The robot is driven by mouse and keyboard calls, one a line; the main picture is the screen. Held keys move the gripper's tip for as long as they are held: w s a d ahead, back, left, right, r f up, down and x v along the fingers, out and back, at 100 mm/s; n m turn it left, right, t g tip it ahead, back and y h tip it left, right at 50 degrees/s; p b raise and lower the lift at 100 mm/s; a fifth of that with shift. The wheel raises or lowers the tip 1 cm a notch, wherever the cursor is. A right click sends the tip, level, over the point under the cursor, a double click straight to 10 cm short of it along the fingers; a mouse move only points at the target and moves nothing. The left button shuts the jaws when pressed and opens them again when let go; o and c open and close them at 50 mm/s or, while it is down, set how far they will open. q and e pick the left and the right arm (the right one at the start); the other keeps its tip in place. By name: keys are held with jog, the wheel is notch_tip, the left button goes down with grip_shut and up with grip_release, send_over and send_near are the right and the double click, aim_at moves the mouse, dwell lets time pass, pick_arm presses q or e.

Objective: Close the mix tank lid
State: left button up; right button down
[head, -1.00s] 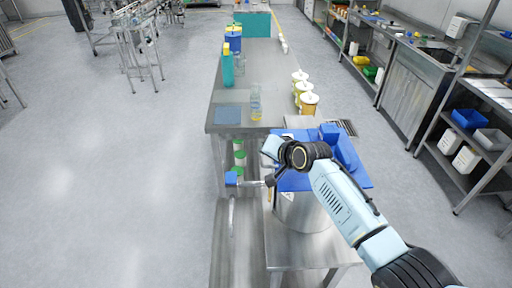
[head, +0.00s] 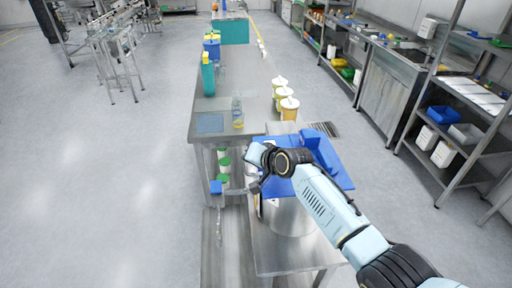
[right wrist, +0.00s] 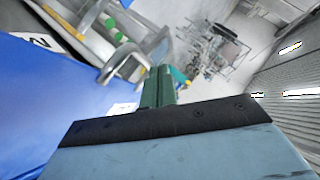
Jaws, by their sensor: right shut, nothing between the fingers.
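The mix tank (head: 287,219) is a steel cylinder on a low metal stand. Its blue lid (head: 340,178) lies across the top and looks roughly flat, with a raised blue block on it. My right arm crosses in front and hides part of the lid and rim, so I cannot tell whether the lid is fully seated. My right gripper is at the lid's left side; in the right wrist view its green fingers (right wrist: 158,86) are together and empty. The blue lid surface (right wrist: 45,105) fills the left of that view, beside the fingers. My left gripper is not in view.
A steel table (head: 252,100) behind the tank holds a bottle (head: 238,112), blue and teal containers and yellow-white jars (head: 289,107). A blue-ended fitting (head: 216,187) juts out left of the tank. Shelving stands at right.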

jog(key=s+d+r+p, duration=0.35)
jog(key=s+r, duration=0.35)
jog(key=r, duration=0.3)
jog(key=s+d+f+n+g+h, duration=0.1)
jog(key=s+d+f+h, duration=0.1)
jog(key=s+d+f, duration=0.5)
jog(key=s+d+f+n+g+h, duration=0.1)
jog(key=s+d+f+h, duration=0.1)
jog(key=s+d+f, duration=0.55)
jog(key=s+d+r+n+g+h, duration=0.1)
jog(key=s+d+h, duration=0.1)
jog(key=s+d, duration=0.6)
jog(key=s+d+g+h, duration=0.2)
jog(key=s+d, duration=0.2)
jog(key=s, duration=0.7)
notch_tip(320, 180, down, 34)
jog(key=s+r+g+b, duration=0.1)
jog(key=s+b, duration=0.1)
jog(key=b, duration=0.8)
jog(key=s+d+f+b, duration=0.1)
jog(key=s+f+b, duration=0.2)
jog(key=s+f, duration=0.5)
jog(key=s+d+f+g+b, duration=0.1)
jog(key=s+f+b, duration=0.3)
jog(key=s+f, duration=0.4)
notch_tip(320, 180, down, 7)
jog(key=shift+d+r+n, duration=0.1)
jog(key=shift+d+n, duration=0.1)
jog(key=shift+n, duration=0.1)
